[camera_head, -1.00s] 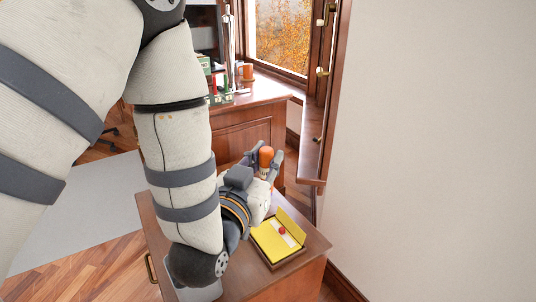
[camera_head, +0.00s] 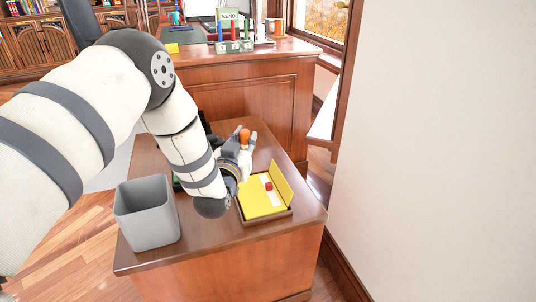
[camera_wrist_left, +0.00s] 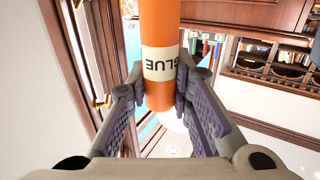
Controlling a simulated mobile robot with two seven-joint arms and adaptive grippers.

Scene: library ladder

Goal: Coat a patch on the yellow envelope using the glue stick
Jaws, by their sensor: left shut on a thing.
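The orange glue stick (camera_head: 244,134) is held by my left gripper (camera_head: 246,142) above the back part of the small wooden table. In the left wrist view the gripper is shut on the glue stick (camera_wrist_left: 160,60), whose label reads "GLUE" upside down; a pale rounded end shows below its orange body. The yellow envelope (camera_head: 255,202) lies with its flap raised in a shallow brown tray (camera_head: 266,217), right of and nearer than the gripper. A white strip and a red round spot show on the envelope. The glue stick is apart from it. My right gripper is not in view.
A grey bin (camera_head: 146,233) stands on the small table (camera_head: 210,240) at its left front. Behind is a large desk (camera_head: 245,100) with a SEND box (camera_head: 228,14), coloured sticks and an orange mug (camera_head: 278,27). A white wall is at the right.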

